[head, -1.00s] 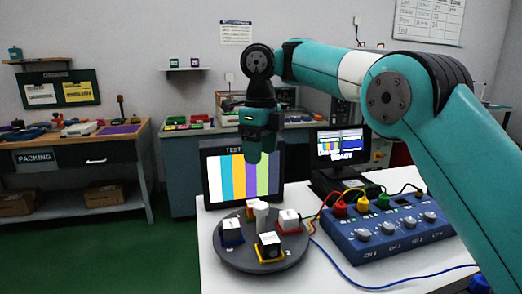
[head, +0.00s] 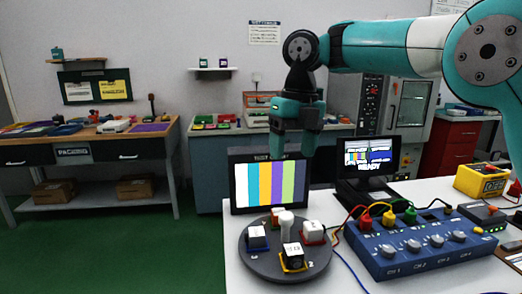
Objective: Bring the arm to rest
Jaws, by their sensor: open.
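My gripper (head: 293,153) hangs pointing down in front of the back wall, above and behind the round grey turntable (head: 262,277). Its jaws are open, and I see nothing between them. The lower part of the gripper overlaps the top edge of the colour-bar screen (head: 269,185) in the picture. My teal arm reaches in from the upper right, with its forearm nearly level.
Several small cube modules, such as one on a yellow base (head: 292,256), sit on the turntable around a white post. A blue control box (head: 420,245) with cables and a monitor (head: 368,160) stand right. A workbench (head: 85,150) is at left; green floor is free.

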